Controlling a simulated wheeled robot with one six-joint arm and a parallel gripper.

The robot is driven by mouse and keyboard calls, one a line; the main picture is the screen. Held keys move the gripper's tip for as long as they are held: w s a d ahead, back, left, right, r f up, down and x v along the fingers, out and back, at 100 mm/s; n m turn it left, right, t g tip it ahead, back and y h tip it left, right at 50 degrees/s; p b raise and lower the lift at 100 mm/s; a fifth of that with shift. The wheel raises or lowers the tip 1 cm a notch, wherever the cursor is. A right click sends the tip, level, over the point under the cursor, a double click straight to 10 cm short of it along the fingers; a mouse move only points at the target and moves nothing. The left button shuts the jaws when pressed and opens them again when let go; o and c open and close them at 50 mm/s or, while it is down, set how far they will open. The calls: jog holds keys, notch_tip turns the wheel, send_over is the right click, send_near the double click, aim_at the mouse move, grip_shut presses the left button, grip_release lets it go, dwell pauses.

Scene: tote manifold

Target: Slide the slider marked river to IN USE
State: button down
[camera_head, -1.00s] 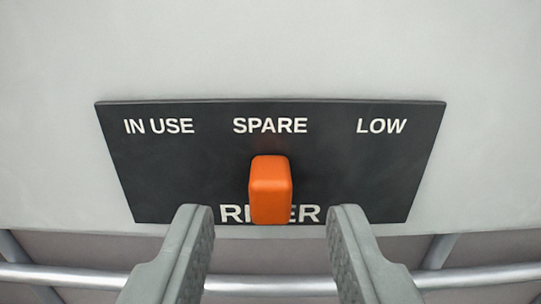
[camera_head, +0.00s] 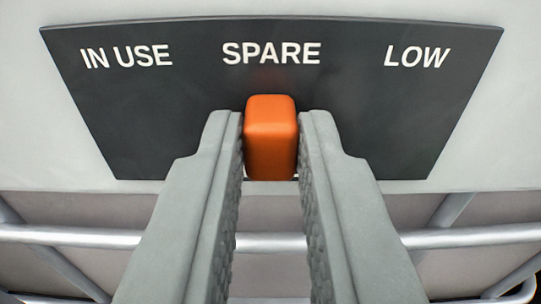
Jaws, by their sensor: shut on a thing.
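The river slider's orange knob (camera_head: 270,138) stands out from a dark plate (camera_head: 400,120) in the middle of the view. It sits under the word SPARE, between IN USE on the left and LOW on the right. My gripper (camera_head: 271,145) is shut on the knob, one grey finger along each side. The word RIVER on the lower part of the plate is now hidden behind the knob and fingers.
The plate is on a pale grey wall (camera_head: 270,8). Silvery bars (camera_head: 470,238) run across below the plate. The plate's face to the left and right of the knob is clear.

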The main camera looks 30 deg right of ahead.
aim_at(139, 113)
jog(key=w+a, duration=0.2)
jog(key=a, duration=0.1)
jog(key=w+a, duration=0.1)
jog(key=shift+a, duration=0.25)
jog(key=c, duration=1.4)
grip_release()
jog(key=shift+a, duration=0.15)
jog(key=shift+o, duration=0.2)
jog(key=v, duration=1.7)
jog(key=shift+s+a, duration=0.1)
jog(key=shift+s, duration=0.05)
